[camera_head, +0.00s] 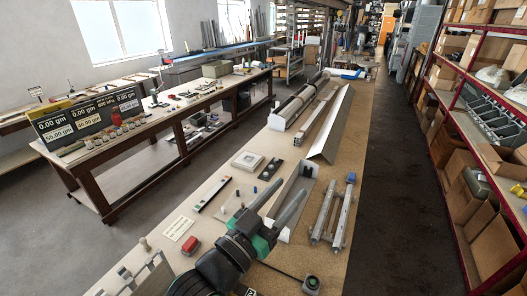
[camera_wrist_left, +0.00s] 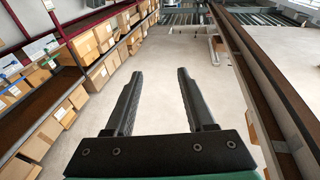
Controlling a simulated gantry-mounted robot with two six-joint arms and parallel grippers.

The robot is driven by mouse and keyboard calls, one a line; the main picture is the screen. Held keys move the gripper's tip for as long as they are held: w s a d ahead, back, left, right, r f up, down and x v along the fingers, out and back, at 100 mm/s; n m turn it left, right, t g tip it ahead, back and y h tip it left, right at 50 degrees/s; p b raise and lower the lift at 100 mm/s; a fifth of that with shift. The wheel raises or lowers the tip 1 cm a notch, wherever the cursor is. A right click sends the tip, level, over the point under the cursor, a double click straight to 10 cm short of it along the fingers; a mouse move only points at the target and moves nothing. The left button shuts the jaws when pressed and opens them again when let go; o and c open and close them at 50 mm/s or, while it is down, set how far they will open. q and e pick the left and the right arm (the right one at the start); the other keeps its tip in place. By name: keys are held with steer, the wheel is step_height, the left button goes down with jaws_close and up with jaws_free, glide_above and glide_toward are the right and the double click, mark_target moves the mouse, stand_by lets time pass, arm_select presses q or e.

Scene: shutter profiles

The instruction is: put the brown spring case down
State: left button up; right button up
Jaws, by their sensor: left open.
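In the left wrist view the gripper (camera_wrist_left: 160,74) is also open and empty. Long brown round profiles (camera_head: 293,112) lie at the far part of the bench, well beyond the fingers; I cannot tell which of them is the spring case. A long brown bar (camera_wrist_left: 262,75) runs along the right side of the left wrist view, apart from the fingers. My right gripper is not in view.
A bent metal sheet (camera_head: 331,125) lies farther along. Shelves with boxes (camera_head: 453,133) stand across the aisle.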

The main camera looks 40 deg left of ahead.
arm_select(q)
steer(key=s+d+r+t+h, duration=0.1)
steer(key=s+r+t, duration=0.1)
steer(key=r, duration=0.6)
steer(key=s+d+r+m+t+h, duration=0.1)
steer(key=s+d+r+t, duration=0.1)
steer(key=s+r, duration=0.3)
steer(key=s+d+r+t+h, duration=0.1)
steer(key=s+r+t, duration=0.2)
steer(key=r, duration=1)
steer(key=shift+s+d+r+t, duration=0.25)
steer(key=shift+s+d+t, duration=0.1)
steer(key=shift+s, duration=0.25)
steer(key=shift+w, duration=0.1)
